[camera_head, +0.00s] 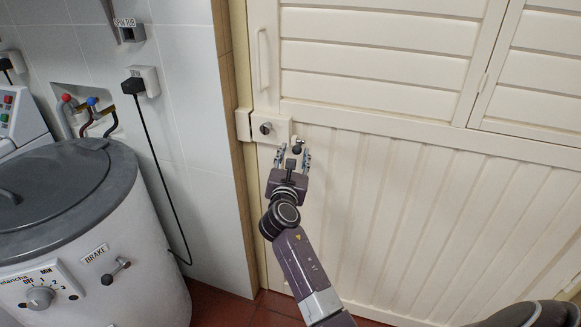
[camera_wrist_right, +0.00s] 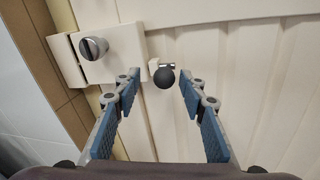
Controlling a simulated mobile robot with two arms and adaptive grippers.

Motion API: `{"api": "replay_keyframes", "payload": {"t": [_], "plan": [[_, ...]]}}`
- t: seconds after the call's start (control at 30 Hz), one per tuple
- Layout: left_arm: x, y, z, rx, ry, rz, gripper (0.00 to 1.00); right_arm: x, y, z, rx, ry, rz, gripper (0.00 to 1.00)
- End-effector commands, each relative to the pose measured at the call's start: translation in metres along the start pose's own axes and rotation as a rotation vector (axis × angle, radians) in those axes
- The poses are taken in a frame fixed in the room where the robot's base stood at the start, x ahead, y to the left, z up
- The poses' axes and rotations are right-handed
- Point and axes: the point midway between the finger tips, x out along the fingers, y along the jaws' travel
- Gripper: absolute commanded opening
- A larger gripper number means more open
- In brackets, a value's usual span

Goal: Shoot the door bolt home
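The cream door bolt (camera_head: 271,130) is a box-shaped housing with a round grey knob on its face. It sits at the left edge of the cream door (camera_head: 400,190), beside a keeper block (camera_head: 243,125) on the frame. A dark ball handle (camera_head: 297,148) sticks out at the bolt's right; it also shows in the right wrist view (camera_wrist_right: 164,78). My right gripper (camera_head: 292,155) is open and its fingers point at the door. In the right wrist view the ball appears between the two fingertips (camera_wrist_right: 160,84), with visible gaps on both sides. My left gripper is out of view.
A vertical pull handle (camera_head: 262,60) is above the bolt. A white washing tub (camera_head: 85,240) with a grey lid stands at the left, by a tiled wall (camera_head: 190,120) with a plug and hanging cable. The door right of my arm is clear.

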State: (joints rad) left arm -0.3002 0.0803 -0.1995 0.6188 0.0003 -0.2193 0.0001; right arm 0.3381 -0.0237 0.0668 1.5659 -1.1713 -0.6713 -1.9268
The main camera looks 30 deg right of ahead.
Motion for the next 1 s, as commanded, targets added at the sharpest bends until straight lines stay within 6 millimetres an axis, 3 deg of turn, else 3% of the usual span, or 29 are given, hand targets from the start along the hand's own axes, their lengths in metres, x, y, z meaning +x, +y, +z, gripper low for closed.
{"api": "replay_keyframes", "payload": {"t": [0.2,0.43,0.6,1.0], "plan": [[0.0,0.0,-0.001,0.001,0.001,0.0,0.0,-0.05,0.001,-0.002,0.001,0.002,0.002,0.38],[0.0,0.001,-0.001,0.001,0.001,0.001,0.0,-0.085,0.002,-0.001,0.0,0.001,0.003,0.38],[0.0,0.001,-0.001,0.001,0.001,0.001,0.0,-0.095,0.002,-0.001,0.001,0.001,0.002,0.38],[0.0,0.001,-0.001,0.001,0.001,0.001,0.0,-0.095,0.002,-0.001,0.001,0.001,0.002,0.38]]}}
